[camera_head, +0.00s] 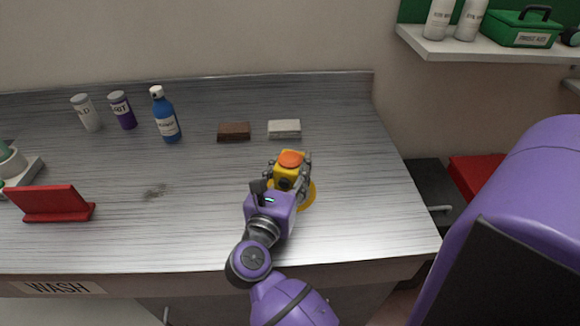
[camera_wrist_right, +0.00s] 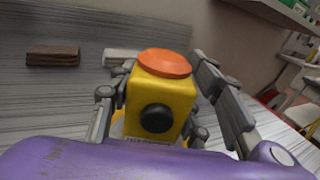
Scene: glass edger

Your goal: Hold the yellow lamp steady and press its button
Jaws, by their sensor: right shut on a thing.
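The yellow lamp (camera_head: 289,172) stands upright on the metal worktop, with an orange cap on top and part of a round yellow base showing beside my wrist. My right gripper (camera_head: 290,178) is shut on the lamp's body from the near side. In the right wrist view the lamp (camera_wrist_right: 162,100) sits between the two grey fingers of my right gripper (camera_wrist_right: 165,105). A round black knob or button (camera_wrist_right: 157,117) is on the lamp face toward my palm; the lower part is hidden by my purple gripper body. My left gripper is not in view.
On the worktop (camera_head: 200,235) stand a blue bottle (camera_head: 166,116), two small jars (camera_head: 122,110), a brown block (camera_head: 234,131), a pale block (camera_head: 284,129) and a red stand (camera_head: 52,203). A shelf (camera_head: 480,50) holds bottles and a green box.

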